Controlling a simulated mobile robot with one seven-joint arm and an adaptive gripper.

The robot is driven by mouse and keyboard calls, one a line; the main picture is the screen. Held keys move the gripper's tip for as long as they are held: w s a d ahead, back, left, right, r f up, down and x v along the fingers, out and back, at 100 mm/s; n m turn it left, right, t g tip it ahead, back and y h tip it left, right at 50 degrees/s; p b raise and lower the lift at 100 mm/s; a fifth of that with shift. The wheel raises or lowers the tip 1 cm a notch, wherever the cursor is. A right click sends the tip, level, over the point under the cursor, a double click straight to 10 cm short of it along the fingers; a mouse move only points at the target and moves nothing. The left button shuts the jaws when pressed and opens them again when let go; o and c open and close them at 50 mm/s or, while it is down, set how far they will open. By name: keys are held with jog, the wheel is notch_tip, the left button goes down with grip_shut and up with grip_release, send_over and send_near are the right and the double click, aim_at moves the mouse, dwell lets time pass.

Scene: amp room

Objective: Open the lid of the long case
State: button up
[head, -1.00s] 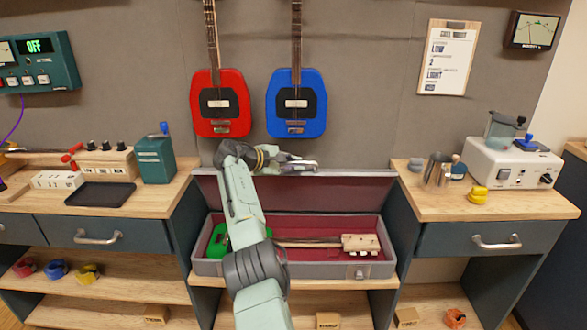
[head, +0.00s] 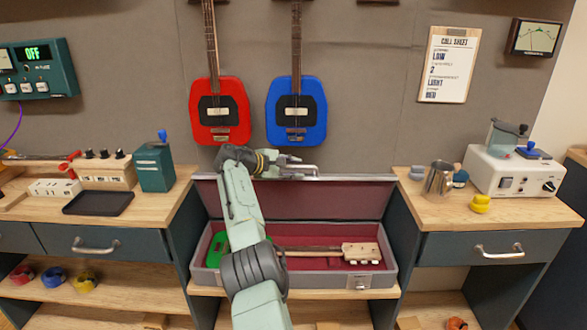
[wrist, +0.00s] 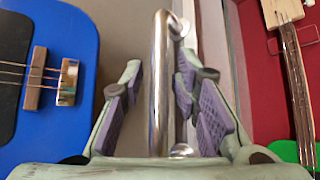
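The long grey case (head: 325,281) sits on a shelf between two benches, and its lid (head: 345,200) stands raised at the back with the dark red lining facing forward. A green guitar with a pale headstock (head: 362,252) lies inside. My gripper (head: 296,165) is at the lid's top edge. In the wrist view my gripper (wrist: 160,78) has its fingers apart, one on each side of a shiny metal bar handle (wrist: 160,110). Gaps show between the fingers and the bar. My arm hides part of the case and the guitar.
A red guitar (head: 219,98) and a blue guitar (head: 295,95) hang on the wall just behind the lid. The left bench holds a black tray (head: 98,203) and boxes. The right bench holds a metal jug (head: 439,178), a yellow item (head: 480,203) and a white device (head: 515,175).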

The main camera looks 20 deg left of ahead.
jog(key=shift+f, duration=0.15)
jog(key=v, duration=1.2)
dwell(0.4)
